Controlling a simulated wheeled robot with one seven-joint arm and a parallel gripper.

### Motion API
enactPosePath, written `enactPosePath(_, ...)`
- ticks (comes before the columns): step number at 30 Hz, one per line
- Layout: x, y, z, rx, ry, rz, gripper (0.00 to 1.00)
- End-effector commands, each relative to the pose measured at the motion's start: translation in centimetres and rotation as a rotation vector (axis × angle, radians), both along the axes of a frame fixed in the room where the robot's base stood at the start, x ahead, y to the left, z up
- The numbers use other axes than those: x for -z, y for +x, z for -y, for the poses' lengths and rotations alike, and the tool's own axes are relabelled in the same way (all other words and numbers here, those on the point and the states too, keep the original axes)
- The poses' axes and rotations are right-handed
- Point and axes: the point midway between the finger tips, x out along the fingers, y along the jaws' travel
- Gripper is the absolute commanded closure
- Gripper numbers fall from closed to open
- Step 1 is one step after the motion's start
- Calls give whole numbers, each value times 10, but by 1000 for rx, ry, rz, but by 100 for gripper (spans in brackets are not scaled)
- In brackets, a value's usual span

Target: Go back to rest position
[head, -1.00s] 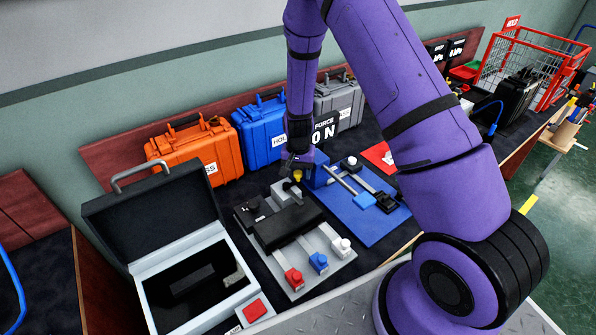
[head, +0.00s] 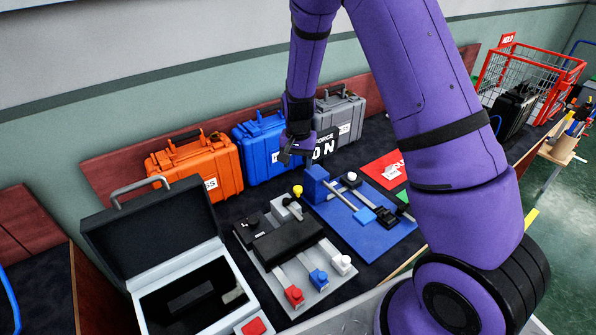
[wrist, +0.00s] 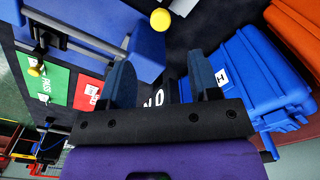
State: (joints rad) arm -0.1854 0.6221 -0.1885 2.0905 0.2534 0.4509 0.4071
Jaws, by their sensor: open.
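My gripper (head: 293,152) hangs from the purple arm above the bench, in front of the blue case and the force sign. In the wrist view its two dark fingers (wrist: 162,85) stand apart with nothing between them. Below it in the head view is the grey fixture (head: 293,308) with red, blue and white knobs and a yellow knob (head: 297,191) at its back. The blue fixture (head: 372,243) with sliding rails lies just to the right. My gripper touches neither fixture.
Orange (head: 197,170), blue (head: 264,146) and grey (head: 344,117) cases line the wall. An open black-lidded case (head: 160,235) stands at the left. A red wire basket (head: 535,75) is at the far right. Red and green mats lie beyond the blue fixture.

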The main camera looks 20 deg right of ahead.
Motion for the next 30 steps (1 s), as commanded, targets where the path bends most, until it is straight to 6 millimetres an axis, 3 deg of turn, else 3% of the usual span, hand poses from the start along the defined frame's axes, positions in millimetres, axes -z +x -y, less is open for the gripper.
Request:
enactPosePath(20, -12, -1, 0, -4, 3, 6, 43)
enactPosePath(23, -31, -3, -1, -20, 13, 21, 43)
enactPosePath(30, -107, -25, -2, -98, 47, 86, 43)
